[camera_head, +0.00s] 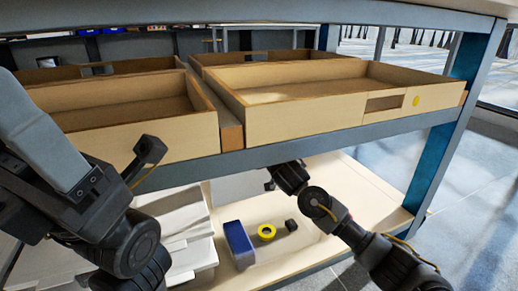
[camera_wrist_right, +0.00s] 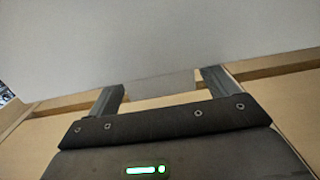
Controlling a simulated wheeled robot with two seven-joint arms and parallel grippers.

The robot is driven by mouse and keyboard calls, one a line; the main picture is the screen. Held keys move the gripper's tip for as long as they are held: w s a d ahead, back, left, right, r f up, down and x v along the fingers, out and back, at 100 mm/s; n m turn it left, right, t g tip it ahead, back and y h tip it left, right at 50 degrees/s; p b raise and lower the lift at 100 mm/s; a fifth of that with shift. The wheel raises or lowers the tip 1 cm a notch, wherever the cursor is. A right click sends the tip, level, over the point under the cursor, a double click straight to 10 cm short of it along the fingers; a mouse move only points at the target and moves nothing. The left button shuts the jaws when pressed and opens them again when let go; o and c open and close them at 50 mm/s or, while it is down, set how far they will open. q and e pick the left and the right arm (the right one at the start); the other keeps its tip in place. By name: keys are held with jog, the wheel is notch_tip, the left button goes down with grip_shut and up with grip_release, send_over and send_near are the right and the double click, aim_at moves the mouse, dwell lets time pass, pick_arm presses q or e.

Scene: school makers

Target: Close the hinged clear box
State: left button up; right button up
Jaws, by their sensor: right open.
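The clear box is hard to make out in the head view. A faint see-through outline seems to surround a blue block (camera_head: 239,243), a yellow ring (camera_head: 267,232) and a small dark cube (camera_head: 291,225) on the lower shelf. I cannot make out its lid for certain. My right gripper (camera_head: 271,178) is behind these items, under the upper shelf's edge. In the right wrist view my right gripper (camera_wrist_right: 160,84) is open, its two fingers apart, with a pale flat patch showing between them. My left gripper (camera_head: 150,152) is at the left, in front of the drawers; its opening is unclear.
Wooden drawer trays (camera_head: 300,115) stand on the upper shelf, and its metal front rail (camera_head: 330,142) runs above my right gripper. White stacked boxes (camera_head: 190,240) stand left of the blue block. The lower shelf (camera_head: 375,195) has bare room at the right.

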jog(key=shift+w+a, duration=0.15)
jog(key=shift+w, duration=0.3)
jog(key=shift+c, duration=0.2)
